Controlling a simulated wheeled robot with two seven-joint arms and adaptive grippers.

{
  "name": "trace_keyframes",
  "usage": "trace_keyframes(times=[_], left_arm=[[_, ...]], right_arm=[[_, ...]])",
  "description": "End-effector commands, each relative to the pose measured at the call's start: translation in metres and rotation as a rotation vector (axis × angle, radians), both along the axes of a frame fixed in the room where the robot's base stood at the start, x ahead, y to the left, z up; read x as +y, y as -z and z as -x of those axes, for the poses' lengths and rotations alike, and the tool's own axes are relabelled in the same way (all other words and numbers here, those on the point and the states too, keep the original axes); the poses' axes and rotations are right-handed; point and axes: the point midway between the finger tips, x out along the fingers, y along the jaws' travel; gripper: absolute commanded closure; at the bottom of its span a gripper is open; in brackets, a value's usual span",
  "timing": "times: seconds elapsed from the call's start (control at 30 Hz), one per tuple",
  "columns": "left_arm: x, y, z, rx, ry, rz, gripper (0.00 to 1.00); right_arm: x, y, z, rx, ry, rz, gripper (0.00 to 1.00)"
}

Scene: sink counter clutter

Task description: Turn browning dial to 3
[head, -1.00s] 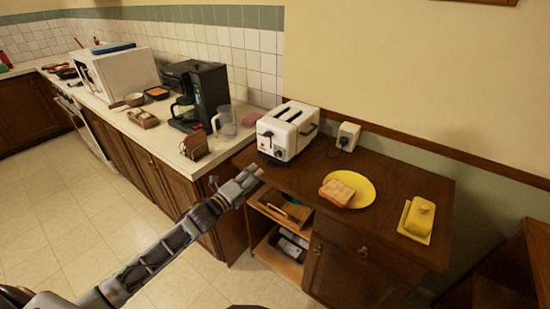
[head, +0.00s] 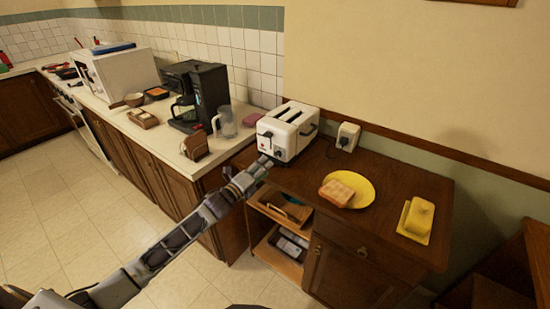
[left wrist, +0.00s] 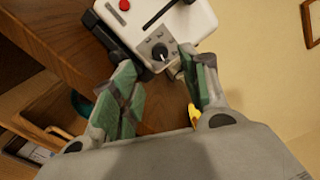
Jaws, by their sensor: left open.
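The white toaster (head: 287,129) stands on the wooden cabinet top against the wall. In the left wrist view the toaster (left wrist: 184,22) shows its end face with a black browning dial (left wrist: 159,52), small marks around it and a red button (left wrist: 125,5). The dial's setting is too small to read. My left gripper (head: 263,163) is just in front of that end of the toaster. In the left wrist view its fingers (left wrist: 158,72) are open, one on each side of the dial and apart from it. My right gripper is not in view.
A yellow plate (head: 367,193) with bread (head: 336,193) and a yellow butter dish (head: 420,217) lie to the right. A wall socket with a plug (head: 347,136) is behind. A glass jug (head: 226,122) and coffee maker (head: 203,95) stand on the left counter. Open shelves (head: 283,255) lie below.

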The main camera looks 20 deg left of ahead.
Motion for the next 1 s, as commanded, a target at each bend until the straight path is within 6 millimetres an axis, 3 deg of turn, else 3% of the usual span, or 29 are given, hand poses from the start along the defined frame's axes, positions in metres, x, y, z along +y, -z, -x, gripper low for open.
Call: trace_keyframes(times=[1.0], left_arm=[[-0.025,-0.001,-0.068,-0.001,0.000,0.000,0.55]], right_arm=[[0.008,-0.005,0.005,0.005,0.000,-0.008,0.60]])
